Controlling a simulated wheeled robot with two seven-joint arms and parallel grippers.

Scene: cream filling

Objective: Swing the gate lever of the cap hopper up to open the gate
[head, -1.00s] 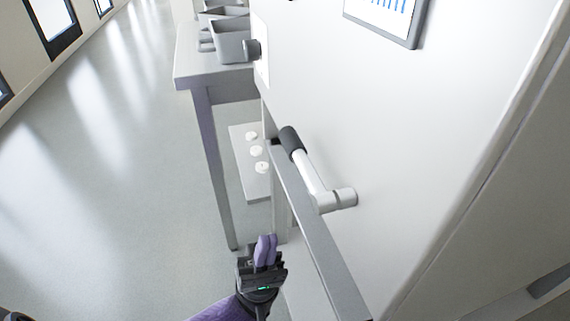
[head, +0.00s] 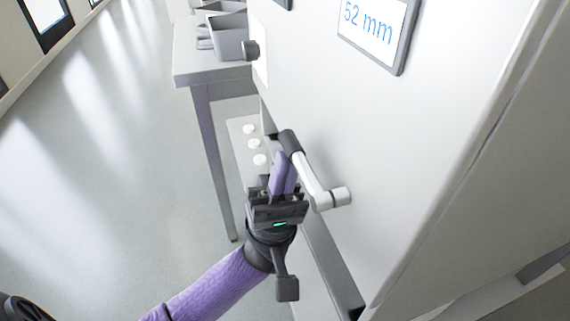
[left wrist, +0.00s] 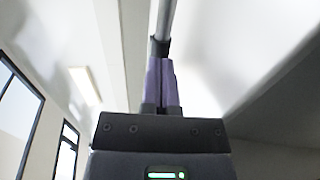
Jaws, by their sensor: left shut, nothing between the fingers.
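The gate lever (head: 312,182) is a white crank with a dark grip (head: 290,142) at its upper left end. Its pivot end sits on the side of the white cap hopper (head: 420,130). My left gripper (head: 284,158) is shut and empty, its purple fingers pointing up right beside the lever, just below the dark grip. Whether they touch it I cannot tell. In the left wrist view the shut fingers (left wrist: 160,68) stand in line with a grey bar, seemingly the lever (left wrist: 164,20), beyond their tips.
A screen (head: 372,28) on the hopper reads "52 mm". A grey ledge (head: 330,262) runs below the lever. White caps (head: 254,144) lie on a low shelf to the left. A table (head: 205,72) with grey bins (head: 228,38) stands behind. The floor at left is clear.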

